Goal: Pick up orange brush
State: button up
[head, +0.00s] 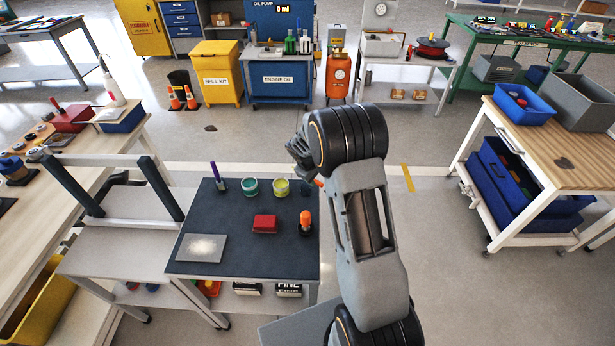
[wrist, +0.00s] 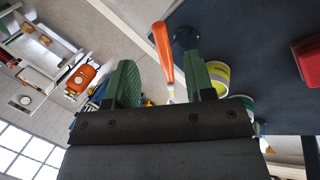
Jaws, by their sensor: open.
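The orange brush (wrist: 164,55) shows in the wrist view as a slim orange handle with a pale end. It rises at a tilt from a small dark round holder (wrist: 185,38) near the mat's corner. My gripper (wrist: 165,85) is open, its green fingers on either side of the brush's pale end in the picture; I cannot tell whether they touch it. In the head view only a bit of orange, apparently the brush (head: 319,182), shows beside my arm, which hides the rest. My fingers are not clearly seen there.
The dark-topped table (head: 240,265) also holds a teal cup (head: 250,187), a yellow cup (head: 281,187), a red block (head: 265,223), a purple brush (head: 214,172) and an orange-topped item (head: 305,220). A grey frame (head: 105,160) stands left.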

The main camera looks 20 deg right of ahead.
aim_at(319, 183)
jog(key=shift+p+x, duration=0.65)
jog(key=shift+x, duration=2.4)
jog(key=shift+s, duration=0.1)
jog(key=shift+a, duration=0.1)
grip_shut()
